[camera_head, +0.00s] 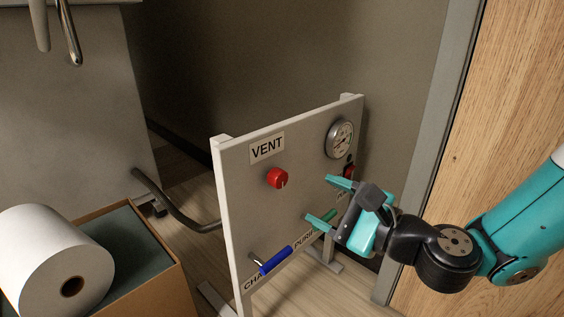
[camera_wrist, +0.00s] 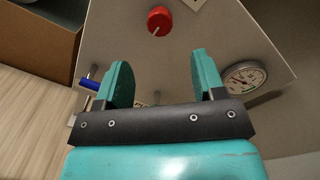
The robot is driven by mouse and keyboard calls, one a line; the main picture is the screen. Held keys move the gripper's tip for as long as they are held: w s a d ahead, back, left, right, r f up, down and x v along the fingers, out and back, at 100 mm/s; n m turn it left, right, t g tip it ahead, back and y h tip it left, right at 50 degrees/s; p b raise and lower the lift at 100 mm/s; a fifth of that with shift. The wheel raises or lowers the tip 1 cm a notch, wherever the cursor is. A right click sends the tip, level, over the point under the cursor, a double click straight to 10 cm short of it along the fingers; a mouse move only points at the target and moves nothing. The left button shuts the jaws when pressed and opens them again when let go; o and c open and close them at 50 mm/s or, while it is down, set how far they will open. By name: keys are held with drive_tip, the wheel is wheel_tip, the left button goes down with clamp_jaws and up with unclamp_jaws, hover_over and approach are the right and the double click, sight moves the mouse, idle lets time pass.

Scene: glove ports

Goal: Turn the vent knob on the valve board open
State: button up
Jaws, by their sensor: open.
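The valve board (camera_head: 240,200) is a pale upright panel on feet. Its red vent knob (camera_head: 277,178) sits below the VENT label (camera_head: 267,148), with a pale mark on its lower right face. The knob also shows at the top middle of the wrist view (camera_wrist: 159,20), beyond the fingertips and between their lines. My gripper (camera_head: 323,199) is open and empty, with teal fingers pointing toward the board. In the head view it is to the right of the knob and a little lower. The fingers are apart from the knob.
A round gauge (camera_head: 340,139) is at the board's upper right. A box (camera_head: 165,275) and a white roll (camera_head: 45,255) stand at left. A wooden panel (camera_head: 510,120) is at right.

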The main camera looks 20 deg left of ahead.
sight(282, 181)
drive_tip(key=x, duration=1)
drive_tip(key=shift+a+f, duration=0.1)
drive_tip(key=shift+a, duration=0.05)
drive_tip(key=shift+c, duration=0.2)
drive_tip(key=c, duration=0.9)
